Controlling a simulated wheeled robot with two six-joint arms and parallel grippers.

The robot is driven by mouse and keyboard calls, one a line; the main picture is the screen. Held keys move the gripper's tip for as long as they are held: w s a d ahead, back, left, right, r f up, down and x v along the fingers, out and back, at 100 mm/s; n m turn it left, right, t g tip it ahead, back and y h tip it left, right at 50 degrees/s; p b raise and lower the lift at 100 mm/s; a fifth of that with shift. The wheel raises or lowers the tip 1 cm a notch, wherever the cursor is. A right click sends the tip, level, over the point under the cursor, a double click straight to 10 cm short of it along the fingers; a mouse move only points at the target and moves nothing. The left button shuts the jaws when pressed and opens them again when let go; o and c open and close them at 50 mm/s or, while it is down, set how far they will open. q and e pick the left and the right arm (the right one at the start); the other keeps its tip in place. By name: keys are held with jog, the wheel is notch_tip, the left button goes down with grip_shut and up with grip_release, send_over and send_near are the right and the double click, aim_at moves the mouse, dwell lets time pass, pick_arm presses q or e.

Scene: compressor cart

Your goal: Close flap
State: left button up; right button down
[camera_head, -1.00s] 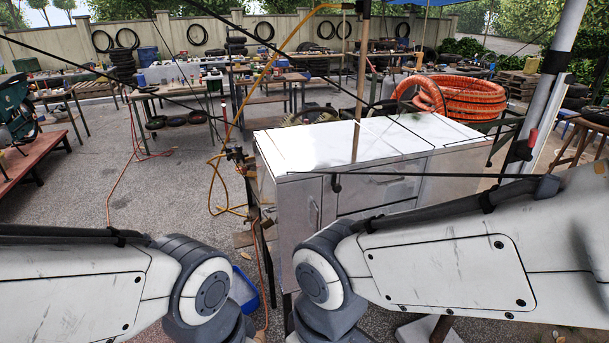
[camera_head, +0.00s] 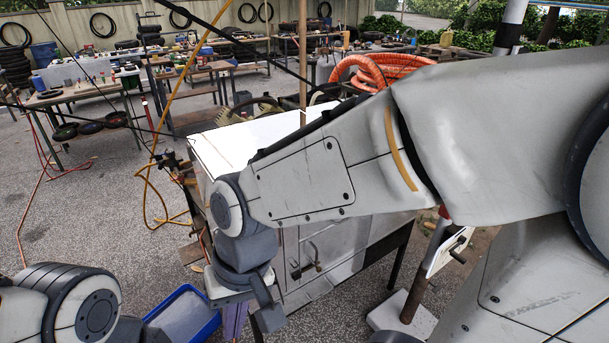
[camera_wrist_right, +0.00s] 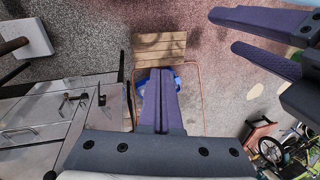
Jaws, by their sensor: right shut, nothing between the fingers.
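The white-topped metal cart (camera_head: 225,145) stands in front of me, with doors and handles on its front. It also shows at the left of the right wrist view (camera_wrist_right: 40,115). I cannot tell for sure which panel is the flap; my right arm hides part of the cart. My right gripper (camera_head: 234,325) points down beside the cart's near left corner. In the right wrist view its purple fingers (camera_wrist_right: 163,74) are together and empty, to the right of the cart. My left gripper (camera_wrist_right: 224,31) shows at upper right there, its fingers apart and empty.
A blue bin (camera_head: 185,318) is on the ground close to the right gripper. A yellow hose (camera_head: 150,180) hangs at the cart's left side. An orange hose coil (camera_head: 385,70) lies behind it. A post on a pale base (camera_head: 400,315) stands at right.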

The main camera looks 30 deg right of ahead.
jog(key=w+d+r+m+t+y+b, duration=0.1)
jog(key=w+d+m+t+b, duration=0.1)
jog(key=w+d+m, duration=0.55)
jog(key=w+d+r+m+t+b, duration=0.1)
jog(key=w+d+m+t, duration=0.3)
jog(key=w+m, duration=0.6)
jog(key=w+d+r+m+t+h+b, duration=0.1)
jog(key=d+r+m+t+h+b, duration=0.15)
jog(key=d+m, duration=1.6)
jog(key=w+f+n, duration=0.1)
jog(key=w+f, duration=0.4)
jog(key=w, duration=0.6)
jog(key=shift+w+d+f+t+p, duration=0.25)
jog(key=shift+d+f+t+p, duration=0.1)
jog(key=shift+f+p, duration=0.05)
